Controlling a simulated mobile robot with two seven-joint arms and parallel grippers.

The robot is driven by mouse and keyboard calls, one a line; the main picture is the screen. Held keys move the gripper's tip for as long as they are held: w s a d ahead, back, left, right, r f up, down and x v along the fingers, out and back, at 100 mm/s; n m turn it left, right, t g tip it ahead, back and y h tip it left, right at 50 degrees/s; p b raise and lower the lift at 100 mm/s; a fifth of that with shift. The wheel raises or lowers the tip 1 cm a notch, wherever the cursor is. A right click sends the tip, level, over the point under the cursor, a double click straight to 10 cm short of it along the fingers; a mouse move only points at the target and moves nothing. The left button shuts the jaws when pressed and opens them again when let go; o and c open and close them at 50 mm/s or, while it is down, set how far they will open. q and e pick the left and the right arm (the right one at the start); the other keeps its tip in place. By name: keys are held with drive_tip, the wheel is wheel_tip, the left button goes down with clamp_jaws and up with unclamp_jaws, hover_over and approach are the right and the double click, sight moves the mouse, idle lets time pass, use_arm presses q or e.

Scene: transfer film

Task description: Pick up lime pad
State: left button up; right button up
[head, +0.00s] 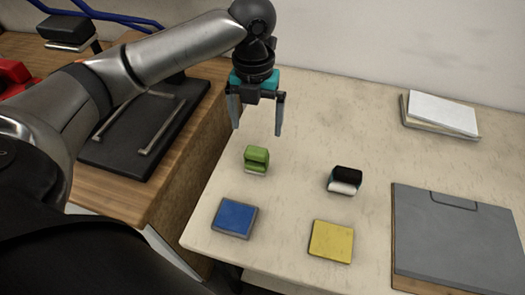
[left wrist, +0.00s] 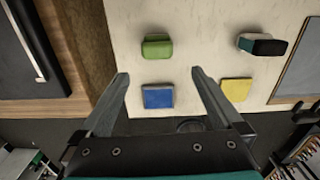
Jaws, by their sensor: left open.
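The lime pad (head: 256,159) is a small green block with a pale base, standing on the light table near its left edge. It also shows in the left wrist view (left wrist: 156,46), beyond the fingertips. My left gripper (head: 257,130) is open and empty, pointing down above the table near the lime pad and apart from it. Its two fingers also show in the left wrist view (left wrist: 160,76), spread wide. My right gripper is in neither view.
A blue square pad (head: 235,218), a yellow square pad (head: 331,241) and a black-and-white block (head: 344,180) are near the lime pad. A grey clipboard (head: 455,235) lies at right, a paper stack (head: 440,114) behind. A wooden bench (head: 125,190) adjoins at left.

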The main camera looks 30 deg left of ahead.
sight(256, 160)
use_arm(q)
drive_tip(key=shift+m, duration=0.3)
drive_tip(key=f, duration=0.4)
drive_tip(key=f+b, duration=0.1)
drive_tip(key=f, duration=0.4)
drive_tip(key=f+b, duration=0.1)
drive_tip(key=f, duration=0.4)
drive_tip(key=shift+w+a+f, duration=0.1)
drive_tip(key=shift+a+f, duration=0.1)
drive_tip(key=shift+a, duration=0.05)
drive_tip(key=c, duration=1.4)
drive_tip(key=shift+r, duration=0.15)
wheel_tip(256, 160, up, 20)
drive_tip(key=p, duration=0.2)
drive_tip(key=shift+p, duration=0.4)
